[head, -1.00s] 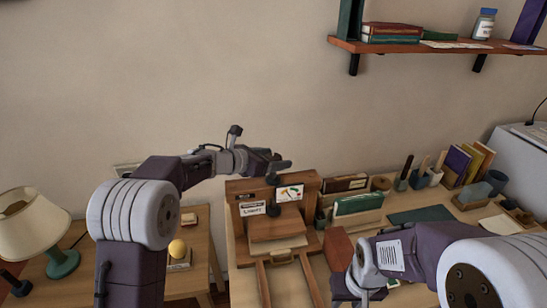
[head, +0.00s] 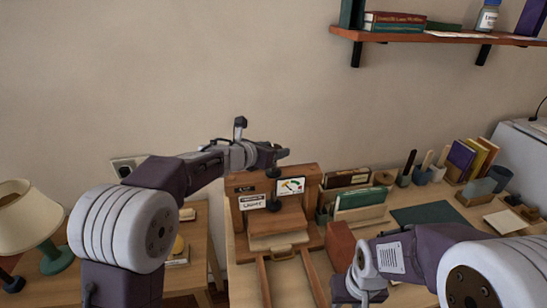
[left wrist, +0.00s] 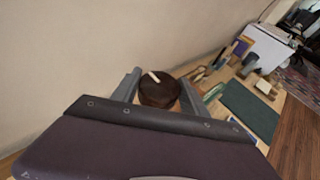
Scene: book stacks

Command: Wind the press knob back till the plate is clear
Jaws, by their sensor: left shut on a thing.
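The wooden press (head: 313,190) stands on the desk, with a dial gauge (head: 290,187) and a small label card on its front. A dark screw with a round foot (head: 273,205) hangs in its middle, above a wooden block (head: 276,222). My left gripper (head: 278,158) is at the top of the press, shut on the knob. In the left wrist view the knob (left wrist: 160,94) is a dark brown disc with a pale mark, between the two fingers. My right gripper (head: 358,290) is low at the right of the press; its fingers are not clear.
A reddish-brown block (head: 340,244) stands just right of the press. A holder with green books (head: 358,204) and several desk items lie further right. A lamp (head: 27,222) stands on a side table at left. A wall shelf (head: 430,37) hangs above.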

